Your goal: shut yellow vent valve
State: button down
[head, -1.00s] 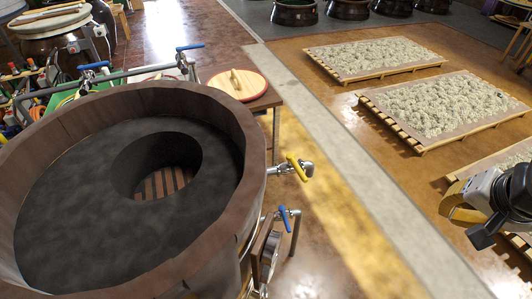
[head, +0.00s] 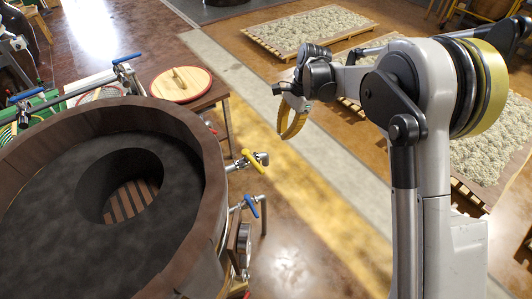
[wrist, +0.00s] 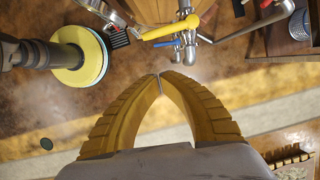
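The yellow vent valve (head: 254,159) sticks out on a metal pipe from the right side of the large wooden vat (head: 205,140). Its yellow lever lies slanted across the pipe in the head view. In the wrist view the yellow lever (wrist: 172,30) is above the fingertips in the picture, apart from them. My gripper (head: 283,125) hangs to the upper right of the valve in the head view, in free air. In the wrist view my gripper's (wrist: 160,76) two yellow ribbed fingers meet at the tips with nothing between them.
A table (head: 205,97) with a round wooden lid (head: 181,84) stands behind the vat. Pallets of grain (head: 310,30) lie beyond. The floor right of the valve is clear.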

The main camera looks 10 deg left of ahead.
aim_at(253, 161)
jog(key=s+a+f+b, duration=0.2)
jog(key=f, duration=0.3)
jog(key=s+a+f+b, duration=0.2)
jog(key=a+f, duration=0.1)
jog(key=f, duration=0.2)
jog(key=shift+s+a+f+b, duration=0.15)
jog(key=shift+s+f+b, duration=0.15)
jog(key=shift+s+f, duration=0.1)
jog(key=shift+s+a, duration=0.45)
jog(key=shift+d, duration=0.1)
